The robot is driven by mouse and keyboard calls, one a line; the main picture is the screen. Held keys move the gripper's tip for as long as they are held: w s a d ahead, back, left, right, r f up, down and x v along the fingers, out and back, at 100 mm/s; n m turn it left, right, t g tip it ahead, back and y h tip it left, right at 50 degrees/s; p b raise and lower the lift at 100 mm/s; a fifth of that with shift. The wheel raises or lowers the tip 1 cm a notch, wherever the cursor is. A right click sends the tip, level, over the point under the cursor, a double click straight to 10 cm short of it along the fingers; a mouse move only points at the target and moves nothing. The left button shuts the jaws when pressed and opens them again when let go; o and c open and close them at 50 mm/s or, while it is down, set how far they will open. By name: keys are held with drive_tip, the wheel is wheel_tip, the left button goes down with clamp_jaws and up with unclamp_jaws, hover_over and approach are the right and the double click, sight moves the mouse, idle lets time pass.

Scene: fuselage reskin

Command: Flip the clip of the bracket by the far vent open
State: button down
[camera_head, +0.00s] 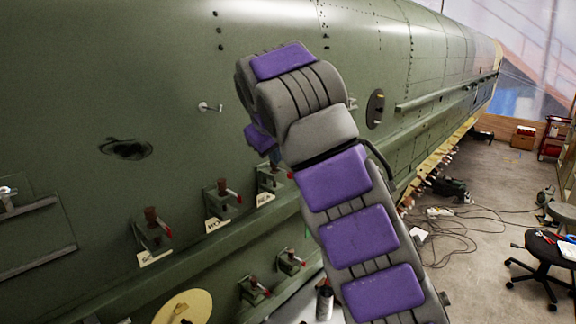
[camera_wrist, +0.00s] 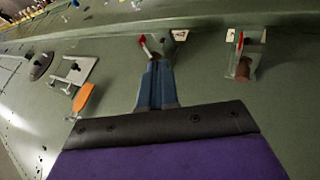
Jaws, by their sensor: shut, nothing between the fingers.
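In the wrist view, my gripper (camera_wrist: 154,66) is shut and empty, its blue fingers together. Just beyond the tips is a bracket with a red-tipped clip lever (camera_wrist: 146,44) and a white label (camera_wrist: 180,35); the fingers cover much of this bracket, and I cannot tell whether they touch the lever. A second bracket (camera_wrist: 249,52) with a red clip stands to the right. A dark oval vent-like disc (camera_head: 375,108) sits farther along the skin.
Two other labelled brackets (camera_head: 222,198) (camera_head: 152,235) stand to the left, above a long rail (camera_head: 205,246). Lower brackets (camera_head: 254,288) sit under it. The wrist view shows an orange piece (camera_wrist: 82,98) and a metal plate (camera_wrist: 75,70) left of my fingers.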

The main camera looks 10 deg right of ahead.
sight(282, 170)
drive_tip(key=x, duration=0.3)
drive_tip(key=d+p+x, duration=0.1)
drive_tip(key=x, duration=0.3)
drive_tip(key=p+x, duration=0.1)
drive_tip(key=x, duration=0.2)
drive_tip(key=shift+w+d+r, duration=0.1)
drive_tip(key=shift+w+d, duration=0.1)
drive_tip(key=shift+w, duration=0.25)
drive_tip(key=shift+w+d, duration=0.2)
drive_tip(key=shift+w, duration=0.05)
drive_tip(key=shift+w+a+p, duration=0.35)
drive_tip(key=shift+w+p, duration=0.05)
drive_tip(key=shift+p, duration=0.05)
drive_tip(key=shift+d, duration=0.1)
